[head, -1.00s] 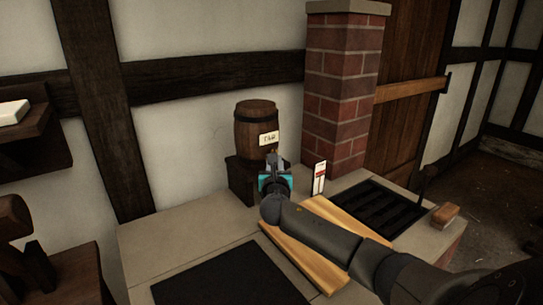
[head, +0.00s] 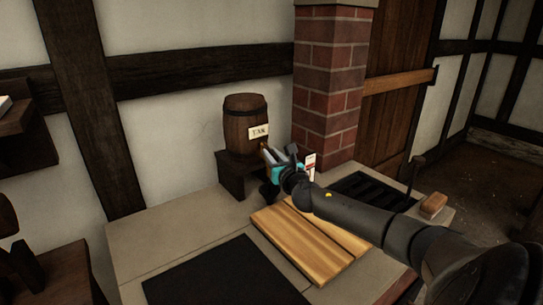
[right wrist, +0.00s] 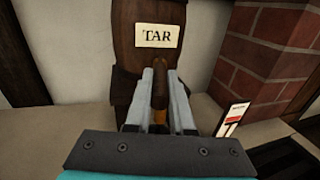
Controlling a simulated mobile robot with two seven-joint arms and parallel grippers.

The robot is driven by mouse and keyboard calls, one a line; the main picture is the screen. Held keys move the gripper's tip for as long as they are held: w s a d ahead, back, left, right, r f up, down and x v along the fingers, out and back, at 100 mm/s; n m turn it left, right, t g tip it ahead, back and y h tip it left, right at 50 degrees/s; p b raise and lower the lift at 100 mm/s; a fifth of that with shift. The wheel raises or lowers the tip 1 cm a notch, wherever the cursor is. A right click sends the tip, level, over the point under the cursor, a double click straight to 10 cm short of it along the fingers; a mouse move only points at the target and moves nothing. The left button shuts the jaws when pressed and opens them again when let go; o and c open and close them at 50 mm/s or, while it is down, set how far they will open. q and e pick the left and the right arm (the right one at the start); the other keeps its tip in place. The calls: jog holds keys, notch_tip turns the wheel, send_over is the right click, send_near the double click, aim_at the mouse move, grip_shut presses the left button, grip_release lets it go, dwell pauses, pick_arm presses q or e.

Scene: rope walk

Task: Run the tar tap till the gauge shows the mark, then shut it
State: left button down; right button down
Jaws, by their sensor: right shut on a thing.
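The tar barrel (head: 245,130) with its TAR label stands on a dark wooden stand (head: 237,182) against the wall. My right gripper (head: 267,153) reaches to the barrel's lower front, just below the label. In the right wrist view its two grey fingers (right wrist: 160,88) are shut on the brown tap (right wrist: 160,97), which shows narrowly between them. The gauge, a white upright card with a red band (right wrist: 233,119), stands right of the gripper; in the head view the gauge (head: 311,163) is partly hidden by my arm. Its exact reading is too small to tell. My left gripper is out of view.
A brick pillar (head: 329,90) rises behind the gauge. A wooden board (head: 300,240) lies on the counter below my right arm, left of a dark grate (head: 372,190). A dark panel (head: 225,278) lies in front, and a wooden block (head: 433,205) sits at right.

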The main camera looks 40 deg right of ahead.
jog(key=shift+f, duration=0.1)
jog(key=c, duration=0.8)
grip_release()
jog(key=shift+p+v, duration=1.75)
jog(key=shift+v, duration=5.9)
